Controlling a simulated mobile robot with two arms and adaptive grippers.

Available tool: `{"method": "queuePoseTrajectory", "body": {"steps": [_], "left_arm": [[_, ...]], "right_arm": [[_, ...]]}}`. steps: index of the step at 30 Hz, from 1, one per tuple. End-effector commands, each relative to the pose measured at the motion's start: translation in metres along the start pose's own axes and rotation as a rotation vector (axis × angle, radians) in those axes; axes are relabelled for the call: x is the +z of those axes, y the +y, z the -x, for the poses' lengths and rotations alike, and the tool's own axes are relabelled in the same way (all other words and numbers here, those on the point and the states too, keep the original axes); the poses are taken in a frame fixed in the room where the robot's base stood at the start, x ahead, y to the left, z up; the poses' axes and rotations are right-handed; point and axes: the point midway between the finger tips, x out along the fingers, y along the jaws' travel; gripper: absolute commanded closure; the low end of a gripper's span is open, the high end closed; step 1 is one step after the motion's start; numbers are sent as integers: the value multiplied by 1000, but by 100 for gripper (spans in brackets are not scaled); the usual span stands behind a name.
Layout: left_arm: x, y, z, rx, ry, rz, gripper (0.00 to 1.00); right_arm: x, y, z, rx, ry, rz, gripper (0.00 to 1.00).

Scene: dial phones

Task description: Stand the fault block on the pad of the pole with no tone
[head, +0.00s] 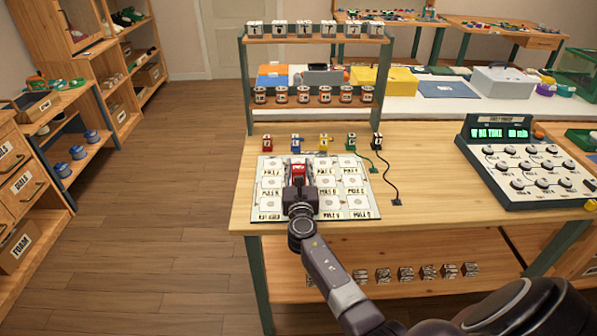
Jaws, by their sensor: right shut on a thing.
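My right gripper (299,184) is over the middle of the pole board (346,210), shut on a red block with a white part (298,169). I cannot read any label on the block, nor tell whether its base touches the board. The board is pale, with rows of square pads and labels reading "POLE" and a letter. The gripper and block hide part of its middle column. A dark test set (483,180) stands at the right; its green display (489,133) seems to include "NO TONE". My left gripper is not in view.
Small red (267,144), blue (296,143), yellow (325,142), green (351,142) and black (377,142) pieces stand behind the board. Cords run from the green and black ones. A two-tier rack (243,85) rises behind. Bare wooden tabletop (425,165) lies between board and test set.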

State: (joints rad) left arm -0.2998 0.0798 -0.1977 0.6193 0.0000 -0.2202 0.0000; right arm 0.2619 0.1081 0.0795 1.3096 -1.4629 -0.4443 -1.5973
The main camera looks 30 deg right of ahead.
Motion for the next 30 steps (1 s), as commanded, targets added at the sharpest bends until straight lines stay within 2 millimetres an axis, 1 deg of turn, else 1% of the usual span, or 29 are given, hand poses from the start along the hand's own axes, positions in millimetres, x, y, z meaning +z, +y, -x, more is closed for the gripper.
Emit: {"method": "queuePoseTrajectory", "body": {"steps": [6, 11, 12, 16, 23, 27, 30], "left_arm": [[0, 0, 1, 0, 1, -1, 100], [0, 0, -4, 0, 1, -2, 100], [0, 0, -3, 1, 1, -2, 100], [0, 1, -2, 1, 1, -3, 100], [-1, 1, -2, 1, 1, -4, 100], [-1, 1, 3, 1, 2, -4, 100], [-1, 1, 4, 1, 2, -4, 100]], "right_arm": [[2, 0, 0, 0, -2, 0, 94], [-4, 0, 0, 0, -2, 1, 94], [-3, 0, 0, 0, -1, 1, 66], [-2, 0, 0, 0, -1, 1, 52], [-2, 0, 0, 0, -1, 1, 52], [3, 0, 0, 0, -1, 0, 52], [0, 0, 12, 1, 1, 2, 52]]}}
